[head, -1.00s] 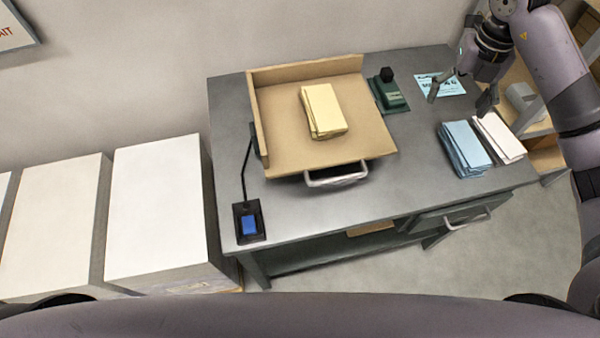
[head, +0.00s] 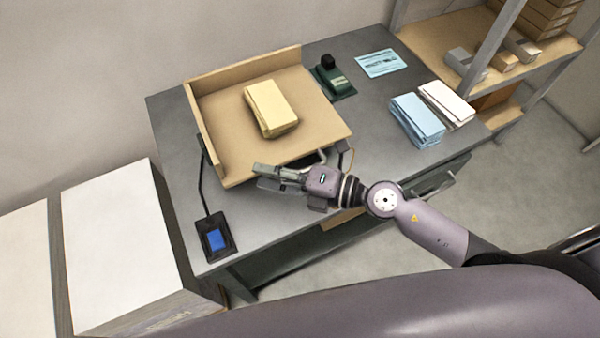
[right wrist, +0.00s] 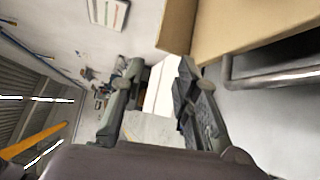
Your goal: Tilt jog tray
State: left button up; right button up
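The jog tray (head: 320,120) is a tan board with raised walls along its back and left sides. It sits on the grey bench and also shows in the right wrist view (right wrist: 235,22). A cream paper stack (head: 271,107) lies on it. A metal handle (right wrist: 275,78) is at the tray's front; the right arm partly hides it in the head view. My right gripper (head: 262,176) is at the tray's front edge. Its fingers (right wrist: 160,68) are apart with nothing between them, and the handle is outside them, to the right in the wrist view. My left gripper is out of view.
A blue-screened device (head: 216,239) stands at the bench's front left. A green tool (head: 331,78), a blue card (head: 381,63), a blue stack (head: 416,120) and a white stack (head: 447,102) lie right of the tray. Shelves (head: 470,40) stand beyond.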

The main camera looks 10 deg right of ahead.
jog(key=s+d+f+m+t+h+b, duration=0.35)
jog(key=s+d+m+t+h, duration=0.35)
jog(key=s+d+m+h, duration=0.5)
jog(key=shift+n+y, duration=0.4)
jog(key=shift+y, duration=0.3)
jog(key=p+x, duration=0.2)
jog(key=x, duration=0.3)
jog(key=a+p+x, duration=0.1)
jog(key=p+x, duration=0.1)
jog(key=x, duration=0.3)
jog(key=f+p+x, duration=0.1)
jog(key=p+x, duration=0.2)
jog(key=x, duration=0.2)
jog(key=shift+a, duration=0.35)
jog(key=shift+w+a+f, duration=0.15)
jog(key=shift+w+f, duration=0.15)
jog(key=shift+w, duration=0.25)
jog(key=shift+c, duration=0.3)
grip_shut()
